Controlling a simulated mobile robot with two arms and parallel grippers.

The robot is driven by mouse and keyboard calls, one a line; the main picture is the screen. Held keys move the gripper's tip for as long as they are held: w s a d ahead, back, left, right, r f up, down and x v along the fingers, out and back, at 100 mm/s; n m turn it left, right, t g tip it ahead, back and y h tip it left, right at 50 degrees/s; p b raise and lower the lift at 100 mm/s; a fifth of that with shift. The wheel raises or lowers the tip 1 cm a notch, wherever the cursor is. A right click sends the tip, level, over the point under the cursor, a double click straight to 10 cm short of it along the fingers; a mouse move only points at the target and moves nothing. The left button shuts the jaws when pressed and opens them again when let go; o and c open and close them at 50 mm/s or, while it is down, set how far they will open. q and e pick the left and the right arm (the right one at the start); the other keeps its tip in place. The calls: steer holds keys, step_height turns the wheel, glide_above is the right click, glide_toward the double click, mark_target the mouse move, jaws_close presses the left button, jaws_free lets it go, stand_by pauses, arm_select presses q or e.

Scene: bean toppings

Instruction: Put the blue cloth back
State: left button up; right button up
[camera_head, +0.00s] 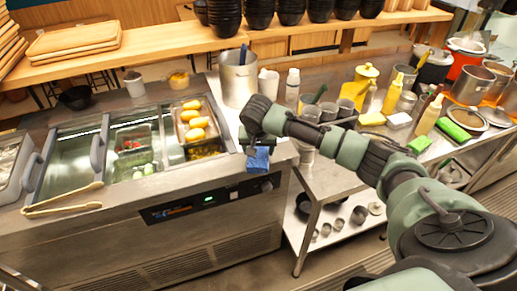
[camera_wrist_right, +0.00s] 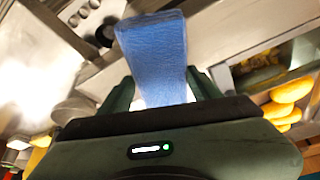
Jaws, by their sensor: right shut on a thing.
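The blue cloth (camera_head: 258,159) hangs from my right gripper (camera_head: 255,147) in the head view, at the front right corner of the steel prep counter. In the right wrist view the cloth (camera_wrist_right: 154,58) fills the space between the two green fingers of the right gripper (camera_wrist_right: 160,90), which is shut on it. The cloth's lower end hangs free near the counter's front edge; whether it touches the counter I cannot tell. My left gripper is not in view.
The counter has sunken bins with food (camera_head: 196,122) and tongs (camera_head: 62,203) lying at left. A steel pot (camera_head: 238,78) stands behind my gripper. Bottles, a yellow jug (camera_head: 359,86) and green sponges (camera_head: 452,130) crowd the right table. A lower shelf (camera_head: 335,222) holds small cups.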

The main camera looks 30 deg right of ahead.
steer(key=o, duration=1.3)
steer(key=shift+f, duration=0.1)
steer(key=b+v, duration=0.2)
steer(key=v, duration=1)
steer(key=shift+r, duration=0.25)
steer(key=shift+f, duration=0.1)
